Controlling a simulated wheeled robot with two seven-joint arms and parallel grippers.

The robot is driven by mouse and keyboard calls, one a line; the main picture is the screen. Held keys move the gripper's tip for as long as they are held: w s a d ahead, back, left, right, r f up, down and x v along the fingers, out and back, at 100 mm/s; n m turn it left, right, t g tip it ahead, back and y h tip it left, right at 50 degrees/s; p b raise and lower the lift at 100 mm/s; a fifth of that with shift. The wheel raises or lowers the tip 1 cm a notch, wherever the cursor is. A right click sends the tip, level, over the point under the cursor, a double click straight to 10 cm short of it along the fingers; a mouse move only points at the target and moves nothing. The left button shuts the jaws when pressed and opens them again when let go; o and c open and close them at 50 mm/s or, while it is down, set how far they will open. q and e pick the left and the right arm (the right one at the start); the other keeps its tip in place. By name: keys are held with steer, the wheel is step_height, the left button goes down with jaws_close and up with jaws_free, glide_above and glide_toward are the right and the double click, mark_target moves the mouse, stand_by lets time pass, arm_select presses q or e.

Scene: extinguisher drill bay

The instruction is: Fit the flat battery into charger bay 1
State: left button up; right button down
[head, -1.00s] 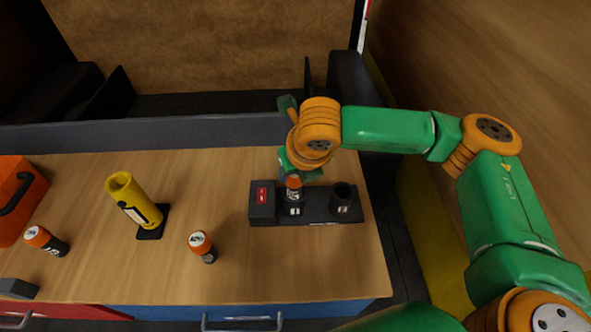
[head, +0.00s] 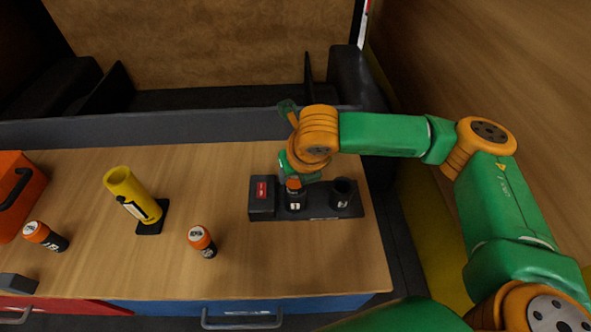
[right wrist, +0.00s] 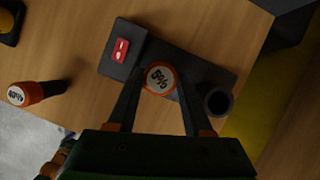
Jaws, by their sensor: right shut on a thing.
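The flat battery (head: 294,184), with an orange top, stands upright in charger bay 1 (head: 295,201); its lower part is hidden inside the cup. In the right wrist view its white top reads 5% (right wrist: 160,79). My right gripper (right wrist: 160,84) is shut on this battery from above, one finger on each side. Charger bay 2 (head: 342,193) stands empty to the right. My left gripper is not in view.
Another orange-topped battery (head: 203,242) stands left of the charger, and one (head: 45,237) is farther left. A yellow cylinder (head: 133,194) leans in a black stand. An orange case (head: 18,195) sits at the left edge. The wooden top before the charger is clear.

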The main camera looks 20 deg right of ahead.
steer(key=shift+f, duration=1)
steer(key=shift+c, duration=1.2)
jaws_free()
steer(key=b+v, duration=0.1)
steer(key=v, duration=0.6)
steer(key=shift+s, duration=0.15)
